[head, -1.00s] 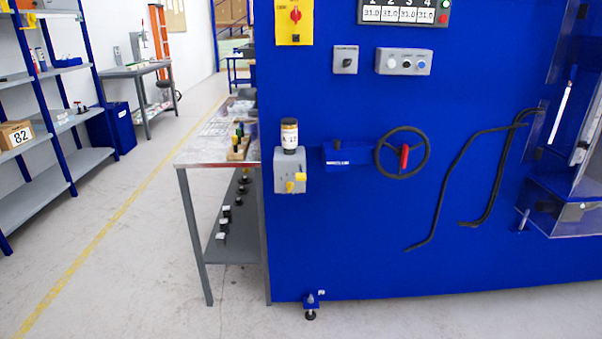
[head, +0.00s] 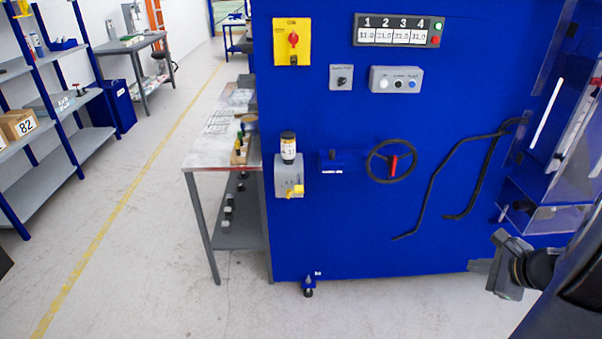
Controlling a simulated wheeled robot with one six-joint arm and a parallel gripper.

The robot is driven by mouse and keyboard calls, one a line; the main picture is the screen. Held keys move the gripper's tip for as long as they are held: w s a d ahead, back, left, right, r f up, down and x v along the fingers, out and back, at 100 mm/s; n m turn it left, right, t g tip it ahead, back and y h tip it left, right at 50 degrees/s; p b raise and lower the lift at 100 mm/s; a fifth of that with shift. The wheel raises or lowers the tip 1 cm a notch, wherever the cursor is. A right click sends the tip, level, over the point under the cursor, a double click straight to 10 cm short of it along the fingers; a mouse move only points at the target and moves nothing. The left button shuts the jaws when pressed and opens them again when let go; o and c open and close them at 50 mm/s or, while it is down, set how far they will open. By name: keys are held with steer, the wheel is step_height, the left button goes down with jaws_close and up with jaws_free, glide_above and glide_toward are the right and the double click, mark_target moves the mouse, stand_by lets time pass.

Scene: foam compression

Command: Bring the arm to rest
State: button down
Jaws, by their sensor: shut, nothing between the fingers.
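My gripper (head: 488,279) is at the lower right of the head view, in front of the lower right part of the big blue machine (head: 330,235). It is shut and holds nothing. My dark arm comes in from the right edge, and most of it is out of the picture.
The machine front carries a handwheel (head: 391,161), a yellow switch (head: 292,42), a button box (head: 396,80) and a counter panel (head: 398,31). A clear-walled chamber (head: 545,190) is at right. A grey table (head: 205,158) stands left; shelves (head: 55,165) are farther left. Open floor lies between.

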steer(key=shift+d+r+m+t, duration=0.15)
steer(key=shift+d+r+m, duration=0.2)
steer(key=shift+d, duration=0.2)
steer(key=shift+d+r+m+t, duration=0.15)
steer(key=shift+d+r+m, duration=0.15)
steer(key=shift+d, duration=0.25)
steer(key=shift+w, duration=0.1)
